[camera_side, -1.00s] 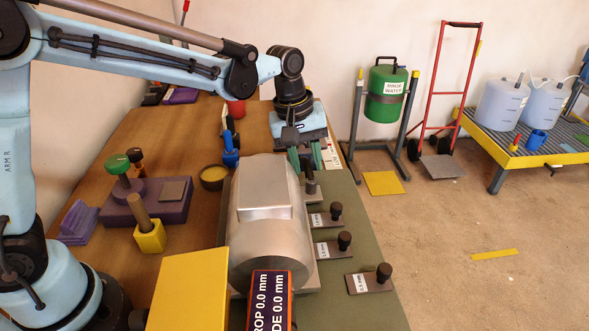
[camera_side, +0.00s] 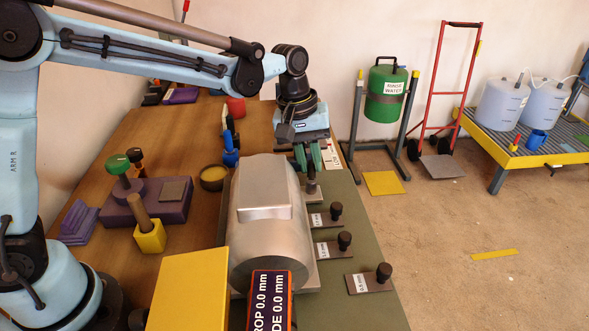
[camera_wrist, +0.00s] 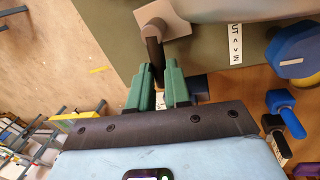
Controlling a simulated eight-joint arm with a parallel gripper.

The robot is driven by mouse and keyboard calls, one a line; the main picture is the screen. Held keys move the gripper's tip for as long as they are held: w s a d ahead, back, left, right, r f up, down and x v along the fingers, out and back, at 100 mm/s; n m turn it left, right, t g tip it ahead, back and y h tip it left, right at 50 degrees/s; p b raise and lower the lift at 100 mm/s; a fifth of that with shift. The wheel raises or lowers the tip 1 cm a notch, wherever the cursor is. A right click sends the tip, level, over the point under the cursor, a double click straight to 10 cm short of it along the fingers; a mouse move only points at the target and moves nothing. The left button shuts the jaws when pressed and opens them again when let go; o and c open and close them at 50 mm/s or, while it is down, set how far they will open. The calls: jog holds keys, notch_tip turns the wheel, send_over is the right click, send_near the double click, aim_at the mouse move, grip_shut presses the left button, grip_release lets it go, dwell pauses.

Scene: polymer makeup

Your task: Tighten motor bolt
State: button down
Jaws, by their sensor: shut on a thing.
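The grey motor (camera_side: 268,215) lies on a green-grey plate at the table's right side, its boxy cover on top. My gripper (camera_side: 309,166) points down behind the motor's far right corner, its green fingers close together.
Several tagged plates with black knobs, such as this shim (camera_side: 344,241), lie along the motor's right side. A display (camera_side: 270,300) reading 0.0 mm stands in front. A purple block (camera_side: 155,200), yellow block (camera_side: 150,236) and bowl (camera_side: 213,178) are left of the motor.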

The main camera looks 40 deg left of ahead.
jog(key=m, duration=0.2)
jog(key=d+m, duration=0.1)
jog(key=shift+w+m+g, duration=0.3)
jog(key=shift+w+m, duration=0.1)
jog(key=m, duration=0.1)
jog(key=d+m, duration=0.1)
jog(key=m, duration=0.2)
jog(key=shift+w+d+g, duration=0.15)
jog(key=shift+d+g, duration=0.2)
jog(key=shift+g, duration=0.05)
jog(key=m, duration=0.2)
jog(key=d+m, duration=0.1)
jog(key=m, duration=0.1)
jog(key=shift+d+g, duration=0.1)
jog(key=shift+g, duration=0.3)
jog(key=shift+s+d+m+g, duration=0.15)
jog(key=shift+s+d+m, duration=0.15)
jog(key=shift+m, duration=0.75)
jog(key=shift+s+d+m+g, duration=0.15)
jog(key=shift+d+m, duration=0.2)
jog(key=shift+m, duration=0.7)
jog(key=c, duration=1.1)
grip_release()
jog(key=shift+r, duration=0.1)
jog(key=v, duration=1.2)
jog(key=shift+d, duration=0.15)
